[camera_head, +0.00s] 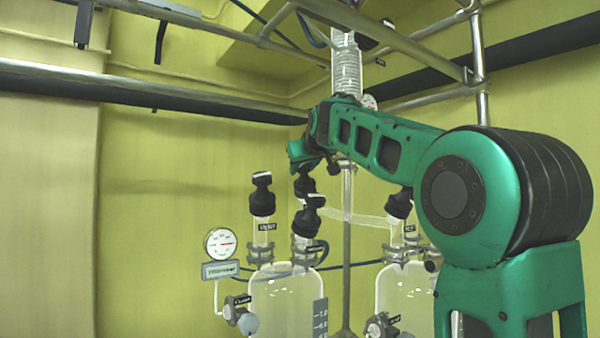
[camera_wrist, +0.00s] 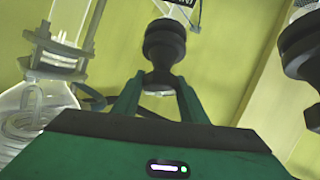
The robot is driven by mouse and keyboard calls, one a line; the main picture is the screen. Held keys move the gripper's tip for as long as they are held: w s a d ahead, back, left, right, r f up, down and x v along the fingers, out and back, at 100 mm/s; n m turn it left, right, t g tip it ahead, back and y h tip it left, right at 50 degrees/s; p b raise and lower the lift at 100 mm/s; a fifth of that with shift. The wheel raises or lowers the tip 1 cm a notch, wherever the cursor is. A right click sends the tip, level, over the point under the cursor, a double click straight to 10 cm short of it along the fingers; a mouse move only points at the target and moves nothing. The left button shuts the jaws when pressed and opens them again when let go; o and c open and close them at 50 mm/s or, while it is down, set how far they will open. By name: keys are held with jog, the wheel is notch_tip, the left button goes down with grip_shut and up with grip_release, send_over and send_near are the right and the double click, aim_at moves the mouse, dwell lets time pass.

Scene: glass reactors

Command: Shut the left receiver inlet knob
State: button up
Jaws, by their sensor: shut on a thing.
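My gripper (camera_wrist: 160,86) has its two green fingers shut on a black knob (camera_wrist: 164,48) in the wrist view. A small dark label lies just beyond this knob, mostly cut off. In the head view, my gripper (camera_head: 303,163) is over the left receiver (camera_head: 280,303), right at a black knob (camera_head: 304,186); the fingertips are hard to make out there. The exact turn of the held knob cannot be told.
Another black knob (camera_wrist: 302,45) is close at the right in the wrist view. A clamped glass neck (camera_wrist: 58,58) is at the left. The right receiver (camera_head: 398,290), a gauge (camera_head: 220,243) and overhead metal pipes (camera_head: 150,80) surround the arm. Free room lies at the left.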

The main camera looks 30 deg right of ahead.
jog(key=m+h, duration=0.1)
jog(key=m, duration=0.1)
jog(key=m+g+h, duration=0.1)
jog(key=m, duration=0.1)
jog(key=m+g+h, duration=0.1)
jog(key=m+h, duration=0.1)
jog(key=shift+w+a+f, duration=0.1)
jog(key=shift+w+a, duration=0.05)
jog(key=shift+a, duration=0.1)
jog(key=shift+d+m+g+h, duration=0.1)
jog(key=shift+m+g+h, duration=0.55)
jog(key=shift+m, duration=0.6)
jog(key=shift+m+g+h, duration=0.65)
jog(key=shift+m, duration=0.6)
jog(key=shift+m, duration=0.3)
jog(key=shift+r, duration=0.2)
jog(key=o, duration=1.1)
jog(key=shift+c, duration=0.2)
jog(key=shift+d, duration=0.1)
jog(key=shift+s, duration=0.2)
jog(key=v, duration=1)
jog(key=shift+a, duration=0.4)
